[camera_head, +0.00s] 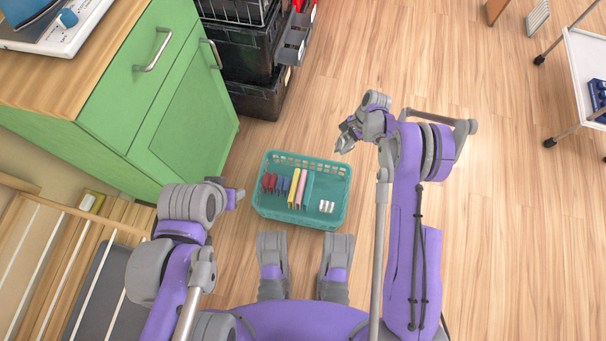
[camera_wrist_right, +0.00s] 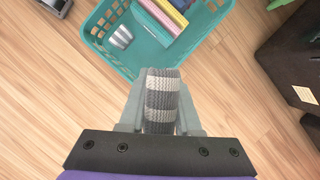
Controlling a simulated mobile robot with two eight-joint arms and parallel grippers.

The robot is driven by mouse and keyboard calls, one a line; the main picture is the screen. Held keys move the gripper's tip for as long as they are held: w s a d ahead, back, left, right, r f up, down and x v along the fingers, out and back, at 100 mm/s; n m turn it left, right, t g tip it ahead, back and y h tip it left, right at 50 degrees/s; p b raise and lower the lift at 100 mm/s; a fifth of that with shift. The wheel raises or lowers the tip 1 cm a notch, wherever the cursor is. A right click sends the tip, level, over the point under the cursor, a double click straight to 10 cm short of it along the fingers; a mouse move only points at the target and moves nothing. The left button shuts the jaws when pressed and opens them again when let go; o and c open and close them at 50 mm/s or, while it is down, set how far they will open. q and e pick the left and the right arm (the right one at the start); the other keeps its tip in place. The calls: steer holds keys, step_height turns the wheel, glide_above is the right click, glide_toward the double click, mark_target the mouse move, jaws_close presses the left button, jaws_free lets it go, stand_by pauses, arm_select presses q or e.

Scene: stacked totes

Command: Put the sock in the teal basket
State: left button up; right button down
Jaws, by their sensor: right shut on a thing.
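My right gripper (camera_head: 345,144) is beyond the basket's far right corner. In the right wrist view it is shut on a grey-and-white striped sock (camera_wrist_right: 161,100), which appears just outside the basket's rim. My left gripper (camera_head: 236,196) is left of the basket, and its fingers are too unclear to read.
A green cabinet (camera_head: 185,125) with a wooden top stands at the left. Stacked black totes (camera_head: 247,60) are behind the basket. A white cart (camera_head: 585,60) stands at the far right. The floor right of the basket is clear.

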steer(key=shift+s+a+f+m+t+y+b, duration=0.1)
steer(key=shift+s+a+f+m+t+b, duration=0.7)
steer(key=shift+f, duration=3.4)
steer(key=shift+s+a+f+m+t+y+b, duration=0.15)
steer(key=shift+s+f+m+b, duration=1.15)
steer(key=shift+f, duration=2.95)
steer(key=shift+s+a+f+m+t+y+b, duration=0.1)
steer(key=shift+s+a+f+m+t+b, duration=0.3)
steer(key=shift+f+m, duration=2.55)
steer(key=c, duration=0.6)
jaws_free()
step_height(320, 180, down, 2)
steer(key=shift+a+f+n, duration=0.15)
steer(key=shift+f+n, duration=0.05)
steer(key=shift+n, duration=1.05)
